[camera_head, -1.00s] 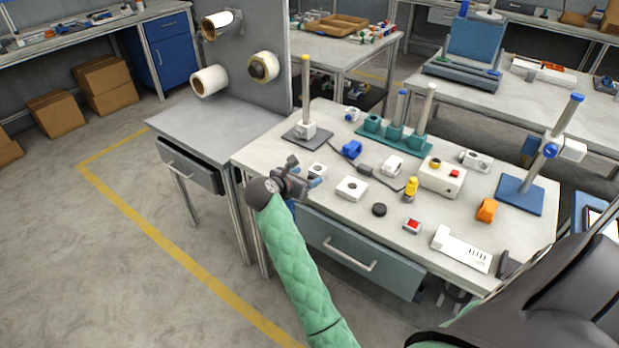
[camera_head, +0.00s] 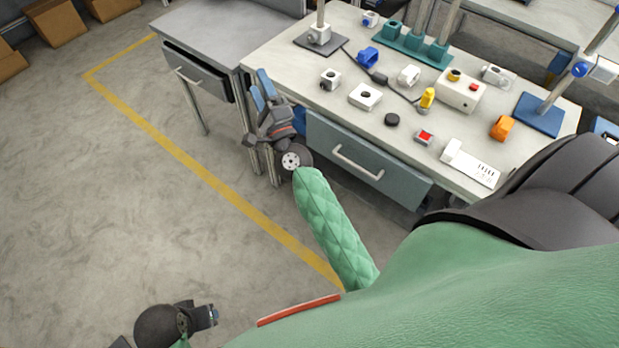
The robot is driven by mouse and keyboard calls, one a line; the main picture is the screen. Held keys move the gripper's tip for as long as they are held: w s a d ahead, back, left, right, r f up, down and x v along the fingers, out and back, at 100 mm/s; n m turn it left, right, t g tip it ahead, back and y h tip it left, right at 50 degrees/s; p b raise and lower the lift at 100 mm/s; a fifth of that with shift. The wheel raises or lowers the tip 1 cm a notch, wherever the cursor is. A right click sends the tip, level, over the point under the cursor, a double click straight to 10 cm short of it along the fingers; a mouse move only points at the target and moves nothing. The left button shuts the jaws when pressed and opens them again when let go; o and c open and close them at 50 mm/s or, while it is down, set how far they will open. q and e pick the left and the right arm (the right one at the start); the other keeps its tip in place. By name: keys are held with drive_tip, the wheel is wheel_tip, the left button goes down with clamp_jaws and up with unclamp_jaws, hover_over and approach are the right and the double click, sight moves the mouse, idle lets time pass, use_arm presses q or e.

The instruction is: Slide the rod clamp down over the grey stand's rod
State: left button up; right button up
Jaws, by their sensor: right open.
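The grey stand (camera_head: 306,43) is at the back left of the bench, its dark base flat and the top of its rod cut off by the upper edge. A white clamp-like block (camera_head: 319,34) with a round knob sits low at the rod, at the base, and appears to be around it. My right gripper (camera_head: 263,88) is open and empty, its blue-grey fingers pointing up, left of the bench's front edge and apart from the stand. At the bottom left, part of my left gripper (camera_head: 211,315) shows low over the floor; its jaws are unclear.
A white block with a dark hole (camera_head: 330,79), a white square block (camera_head: 365,96) and a blue part (camera_head: 368,57) lie near the stand. A teal rack (camera_head: 412,45) and blue stand (camera_head: 538,114) are further right. A drawer (camera_head: 365,165) sticks out in front.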

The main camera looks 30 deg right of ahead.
drive_tip(key=s+a+f+n+g+y, duration=0.4)
drive_tip(key=s+a+f+n+g, duration=0.25)
drive_tip(key=f+n, duration=0.2)
drive_tip(key=s+a+f+n+g+y, duration=0.5)
drive_tip(key=s+a+f+n+g, duration=0.15)
drive_tip(key=f+n, duration=0.2)
drive_tip(key=s+d+f+n+g+h, duration=0.3)
drive_tip(key=s+f+g, duration=0.1)
drive_tip(key=s, duration=0.6)
drive_tip(key=s+d+f+n+g+h, duration=0.2)
drive_tip(key=s+f, duration=0.4)
drive_tip(key=s, duration=0.4)
drive_tip(key=shift+s+d+n+g+h, duration=0.4)
drive_tip(key=shift+d+g+h, duration=0.4)
drive_tip(key=shift+d+g, duration=0.35)
drive_tip(key=shift+o, duration=0.4)
drive_tip(key=shift+w+d, duration=0.1)
